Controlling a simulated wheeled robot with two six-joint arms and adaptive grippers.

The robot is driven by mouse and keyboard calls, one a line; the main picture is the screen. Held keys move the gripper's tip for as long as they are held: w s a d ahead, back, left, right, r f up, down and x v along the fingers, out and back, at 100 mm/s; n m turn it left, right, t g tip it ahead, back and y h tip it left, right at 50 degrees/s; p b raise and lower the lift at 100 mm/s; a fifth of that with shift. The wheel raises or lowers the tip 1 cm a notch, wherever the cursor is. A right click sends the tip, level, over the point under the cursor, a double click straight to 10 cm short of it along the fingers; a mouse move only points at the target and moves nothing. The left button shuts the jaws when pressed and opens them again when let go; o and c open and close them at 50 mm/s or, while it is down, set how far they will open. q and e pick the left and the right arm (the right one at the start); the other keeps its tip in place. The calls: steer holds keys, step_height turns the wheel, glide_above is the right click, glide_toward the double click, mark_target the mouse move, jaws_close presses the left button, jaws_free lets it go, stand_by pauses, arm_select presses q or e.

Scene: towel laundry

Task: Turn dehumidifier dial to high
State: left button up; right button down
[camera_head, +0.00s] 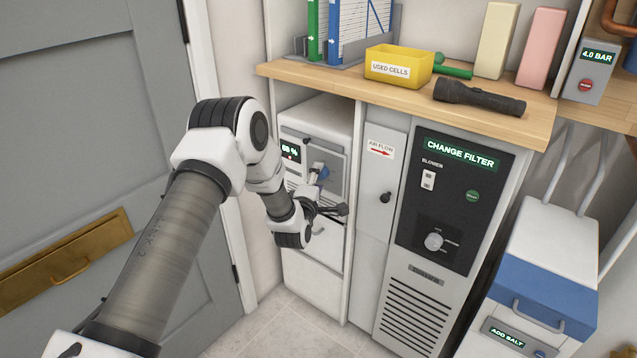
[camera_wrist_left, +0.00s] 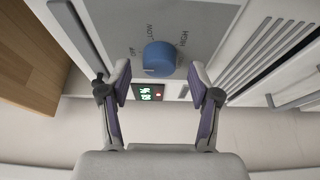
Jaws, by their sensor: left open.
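The dehumidifier (camera_head: 325,115) is a white cabinet under the wooden shelf, with a grey panel and a small lit display (camera_head: 290,151) reading 68 %. Its blue dial (camera_head: 322,171) is partly hidden by my gripper. In the left wrist view the blue dial (camera_wrist_left: 159,58) shows whole, with OFF, LOW and HIGH printed around it; I cannot tell its setting. My left gripper (camera_head: 328,192) is in front of the panel. In the left wrist view the open gripper (camera_wrist_left: 158,72) has a finger on each side of the dial, with gaps showing. My right gripper is not in view.
A tall narrow door with an AIR FLOW label (camera_head: 380,148) stands right of the dehumidifier, then a CHANGE FILTER unit (camera_head: 455,200) with its own knob. The shelf (camera_head: 400,97) above holds a yellow box (camera_head: 398,66) and a black flashlight (camera_head: 480,97). A grey door (camera_head: 90,120) is at left.

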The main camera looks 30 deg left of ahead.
arm_select(q)
steer(key=shift+w+a, duration=0.1)
steer(key=shift+w, duration=0.5)
steer(key=c, duration=1.1)
steer(key=shift+c, duration=0.2)
